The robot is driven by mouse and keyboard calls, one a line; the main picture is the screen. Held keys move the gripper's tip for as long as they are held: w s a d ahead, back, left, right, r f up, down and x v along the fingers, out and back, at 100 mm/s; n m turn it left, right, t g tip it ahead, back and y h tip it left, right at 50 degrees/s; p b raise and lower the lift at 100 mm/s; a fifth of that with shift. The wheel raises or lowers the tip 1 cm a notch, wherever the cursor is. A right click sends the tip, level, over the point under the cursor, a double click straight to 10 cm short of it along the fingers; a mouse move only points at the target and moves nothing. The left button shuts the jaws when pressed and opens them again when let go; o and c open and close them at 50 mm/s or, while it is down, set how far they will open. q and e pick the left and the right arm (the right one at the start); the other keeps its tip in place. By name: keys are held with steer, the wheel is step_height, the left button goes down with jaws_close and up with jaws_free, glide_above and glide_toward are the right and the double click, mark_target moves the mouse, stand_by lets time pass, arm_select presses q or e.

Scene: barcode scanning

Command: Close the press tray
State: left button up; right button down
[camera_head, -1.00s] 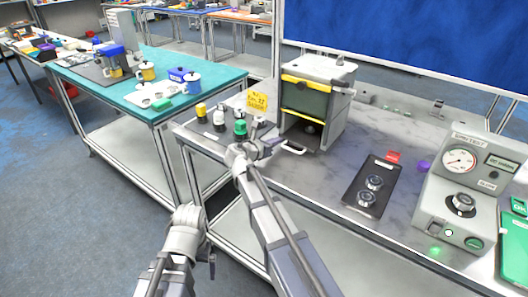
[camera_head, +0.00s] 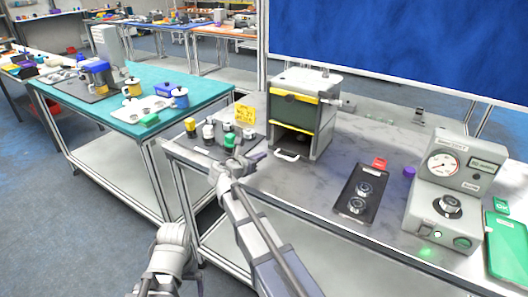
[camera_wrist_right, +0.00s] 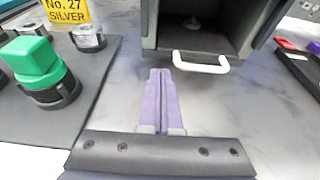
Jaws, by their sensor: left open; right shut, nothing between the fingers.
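The press (camera_head: 300,112) is a grey box with a white top, yellow trim and a dark green front panel. Its lower opening is dark inside. The tray's white handle (camera_head: 287,155) juts out from the bottom of the opening; the handle also shows in the right wrist view (camera_wrist_right: 200,65). My right gripper (camera_head: 262,156) is shut and empty, low over the bench just left of the handle. In the right wrist view its purple fingers (camera_wrist_right: 160,85) point at the handle's left end, with no clear contact. My left gripper (camera_head: 188,258) is open, low in front of the bench, its fingertips hard to make out.
A dark mat with a green-topped part (camera_head: 230,140), other small parts and a yellow sign (camera_head: 244,115) lies left of the press. A black tray (camera_head: 360,193) with round metal parts and a gauge tester (camera_head: 440,205) stand right. Bare bench lies before the press.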

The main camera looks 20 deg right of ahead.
arm_select(q)
steer(key=r+p, duration=0.2)
steer(key=shift+d+r, duration=0.2)
steer(key=shift+r, duration=0.15)
arm_select(e)
steer(key=v, duration=0.8)
steer(key=shift+s, duration=0.1)
